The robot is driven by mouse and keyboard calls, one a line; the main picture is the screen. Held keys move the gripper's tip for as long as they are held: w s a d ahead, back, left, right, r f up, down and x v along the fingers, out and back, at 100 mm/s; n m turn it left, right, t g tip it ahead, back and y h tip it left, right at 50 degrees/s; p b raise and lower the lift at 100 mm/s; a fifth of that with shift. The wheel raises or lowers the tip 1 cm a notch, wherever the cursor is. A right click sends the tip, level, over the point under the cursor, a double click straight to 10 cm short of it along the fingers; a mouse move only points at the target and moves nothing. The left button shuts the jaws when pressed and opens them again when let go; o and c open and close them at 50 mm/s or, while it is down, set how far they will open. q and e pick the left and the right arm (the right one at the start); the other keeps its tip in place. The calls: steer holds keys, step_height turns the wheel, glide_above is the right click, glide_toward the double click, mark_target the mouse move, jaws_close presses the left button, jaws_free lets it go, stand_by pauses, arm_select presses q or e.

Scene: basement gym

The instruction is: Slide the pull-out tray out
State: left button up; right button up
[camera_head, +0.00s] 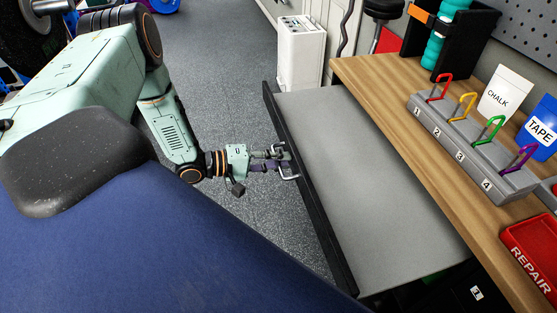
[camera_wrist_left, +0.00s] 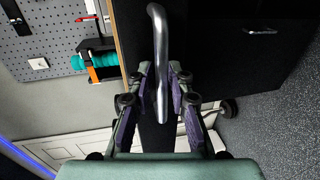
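The pull-out tray (camera_head: 365,190) is a flat grey board with a dark front panel (camera_head: 315,205), standing well out from under the wooden worktop. A metal bar handle (camera_head: 289,177) is on the front panel. In the left wrist view the handle (camera_wrist_left: 158,40) runs up between the two fingers. My left gripper (camera_head: 284,160) is at the handle. In the left wrist view the gripper (camera_wrist_left: 160,80) has its purple-padded fingers close on both sides of the bar, and it looks shut on it. The exact contact is partly hidden. My right gripper is not in view.
The wooden worktop (camera_head: 400,125) carries a numbered grey block (camera_head: 470,150) with coloured hooks, a chalk bag (camera_head: 506,97), a tape pack (camera_head: 541,127) and a red repair box (camera_head: 530,255). A white unit (camera_head: 300,55) stands behind the tray. Grey floor (camera_head: 235,80) lies open left of the tray.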

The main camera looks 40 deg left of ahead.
arm_select(q)
steer(key=v, duration=0.7)
steer(key=shift+s, duration=0.2)
steer(key=shift+a, duration=0.15)
stand_by(0.6)
